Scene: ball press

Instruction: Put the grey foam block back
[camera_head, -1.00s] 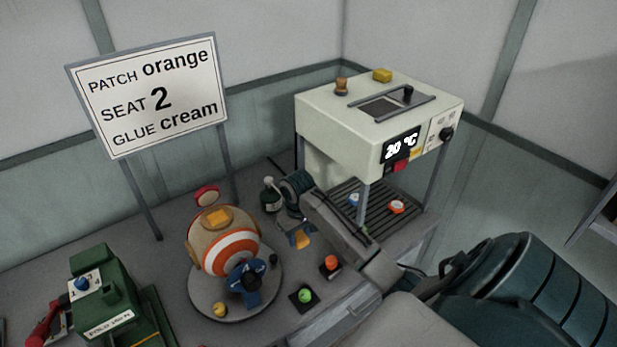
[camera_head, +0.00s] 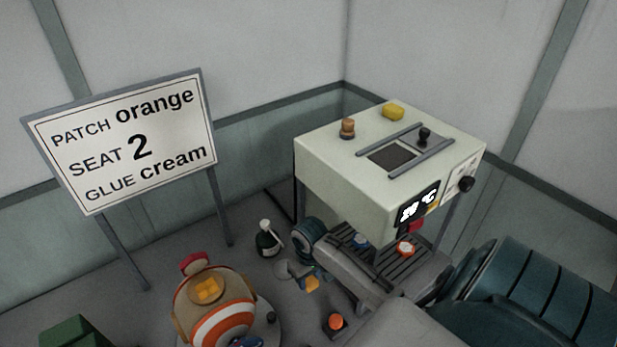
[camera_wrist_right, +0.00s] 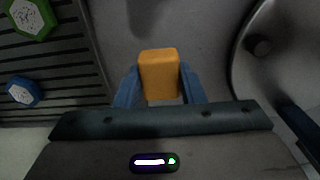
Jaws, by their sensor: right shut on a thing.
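I cannot make out a grey foam block in either view. My right gripper (camera_head: 308,277) is shut on a small orange-yellow block (camera_head: 313,283), held in front of the press, between the striped ball and the slatted bed. In the right wrist view the block (camera_wrist_right: 159,74) stands between the two blue fingers. My left gripper is not in view.
The cream press (camera_head: 345,180) carries a yellow block (camera_head: 393,112) and a wooden knob (camera_head: 347,128) on top. The striped ball (camera_head: 222,327) stands front left. A dark bottle (camera_head: 267,240) is behind my gripper; an orange button (camera_head: 335,322) is in front. The sign (camera_head: 130,145) stands behind.

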